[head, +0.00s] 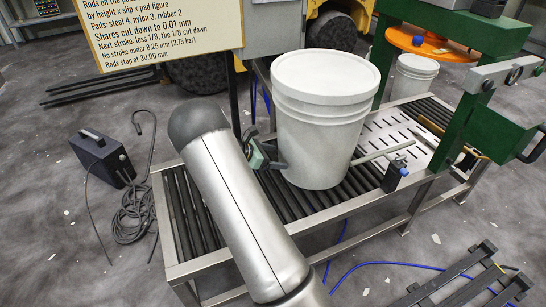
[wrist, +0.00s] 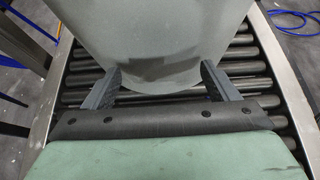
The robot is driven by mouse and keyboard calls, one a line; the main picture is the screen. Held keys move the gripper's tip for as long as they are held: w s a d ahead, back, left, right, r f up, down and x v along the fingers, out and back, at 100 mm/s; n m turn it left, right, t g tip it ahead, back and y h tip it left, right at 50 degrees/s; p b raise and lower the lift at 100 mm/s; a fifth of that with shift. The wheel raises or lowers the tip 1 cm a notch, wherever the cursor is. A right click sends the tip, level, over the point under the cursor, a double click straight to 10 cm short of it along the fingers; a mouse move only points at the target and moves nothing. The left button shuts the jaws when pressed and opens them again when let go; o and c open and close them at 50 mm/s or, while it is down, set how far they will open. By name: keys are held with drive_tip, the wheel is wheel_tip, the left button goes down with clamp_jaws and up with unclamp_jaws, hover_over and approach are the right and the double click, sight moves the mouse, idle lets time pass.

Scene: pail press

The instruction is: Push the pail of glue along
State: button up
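A white lidded pail (head: 318,120) stands upright on the black rollers of a conveyor (head: 180,215). My gripper (head: 272,160) is low at the pail's left side, partly hidden by my arm in the head view. In the wrist view the pail (wrist: 150,35) fills the top middle. The two dark fingers of my gripper (wrist: 160,72) are spread apart, one on each side of the pail's lower wall. They reach the pail or come very close; firm contact cannot be told. A dark shadow lies on the wall between them.
A green press frame (head: 455,110) with an orange disc (head: 425,42) stands over the conveyor's right part. A slotted metal plate (head: 400,130) and a thin bar (head: 383,152) lie right of the pail. A smaller pail (head: 413,76) stands behind. A black box (head: 103,157) with cable sits on the floor.

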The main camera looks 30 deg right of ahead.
drive_tip(key=shift+d, duration=0.1)
drive_tip(key=shift+s+d+p, duration=0.1)
drive_tip(key=shift+s+d, duration=0.1)
drive_tip(key=shift+d, duration=1.1)
drive_tip(key=shift+s+d+p, duration=0.1)
drive_tip(key=shift+s+d, duration=0.1)
drive_tip(key=shift+d, duration=1.1)
drive_tip(key=shift+s+d+p, duration=0.1)
drive_tip(key=shift+s+d, duration=0.1)
drive_tip(key=shift+d, duration=1.1)
drive_tip(key=shift+s+d, duration=0.2)
drive_tip(key=shift+d, duration=1.1)
drive_tip(key=shift+s+d, duration=0.2)
drive_tip(key=shift+d, duration=1.15)
drive_tip(key=shift+s+d, duration=0.2)
drive_tip(key=shift+d, duration=1.1)
drive_tip(key=shift+s+d+p, duration=0.15)
drive_tip(key=shift+s+d, duration=0.05)
drive_tip(key=shift+d, duration=1.1)
drive_tip(key=shift+s+d+p, duration=0.1)
drive_tip(key=shift+s+d, duration=0.1)
drive_tip(key=shift+d, duration=1.15)
drive_tip(key=shift+s+d+p, duration=0.15)
drive_tip(key=shift+s+d, duration=0.05)
drive_tip(key=shift+d, duration=1.1)
drive_tip(key=s+d, duration=0.1)
drive_tip(key=d, duration=0.7)
drive_tip(key=shift+p, duration=0.4)
